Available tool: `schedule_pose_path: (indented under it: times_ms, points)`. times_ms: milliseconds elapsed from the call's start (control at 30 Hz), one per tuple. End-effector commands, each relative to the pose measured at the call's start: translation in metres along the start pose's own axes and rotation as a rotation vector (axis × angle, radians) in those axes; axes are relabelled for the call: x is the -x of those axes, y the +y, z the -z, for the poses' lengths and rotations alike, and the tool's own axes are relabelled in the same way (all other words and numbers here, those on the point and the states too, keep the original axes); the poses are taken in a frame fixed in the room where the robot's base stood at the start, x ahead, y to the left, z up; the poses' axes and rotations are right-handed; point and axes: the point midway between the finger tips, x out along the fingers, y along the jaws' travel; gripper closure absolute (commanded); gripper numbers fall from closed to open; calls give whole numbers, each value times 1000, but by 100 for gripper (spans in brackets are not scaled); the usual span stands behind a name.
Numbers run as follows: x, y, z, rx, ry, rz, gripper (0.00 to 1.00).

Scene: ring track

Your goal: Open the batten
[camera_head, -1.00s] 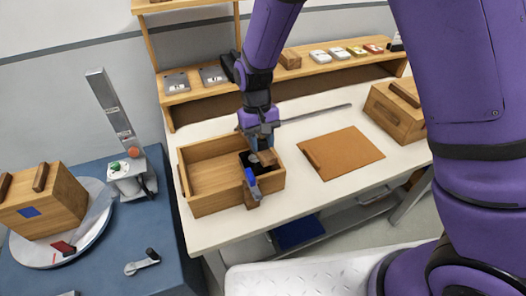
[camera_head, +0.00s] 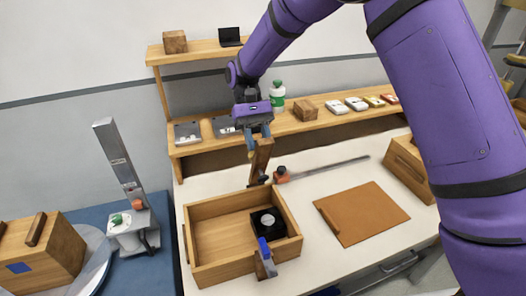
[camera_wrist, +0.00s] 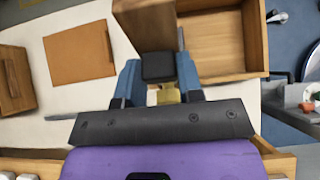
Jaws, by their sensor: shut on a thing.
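The wooden batten (camera_head: 262,158) stands raised at the back right of an open wooden box (camera_head: 225,272), its dark lower end by the box's back edge. My gripper (camera_head: 257,140) is above the box's back right corner, shut on the batten's upper end. In the wrist view my gripper's blue fingers (camera_wrist: 158,85) close around a black block (camera_wrist: 158,67) at the batten, whose wood (camera_wrist: 148,25) shows beyond. A grey catch with a blue tab (camera_head: 265,255) stands on the box's front right side. A black unit with a pale disc (camera_head: 269,223) sits uncovered inside the box.
A brown board (camera_head: 365,215) lies right of the box. A metal rod with an orange block (camera_head: 282,175) lies behind. A shelf (camera_head: 300,127) with a green-white bottle (camera_head: 276,98) runs along the back. A wooden case (camera_head: 408,165) stands at the right.

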Motion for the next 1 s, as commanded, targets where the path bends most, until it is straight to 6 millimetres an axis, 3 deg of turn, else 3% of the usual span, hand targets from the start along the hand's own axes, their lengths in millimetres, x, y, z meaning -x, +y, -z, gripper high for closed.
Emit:
schedule_pose_path:
  times_ms: [400,1000]
  points:
    - [37,1,40,-2,6,1,100]
    - [48,1,57,-1,2,0,100]
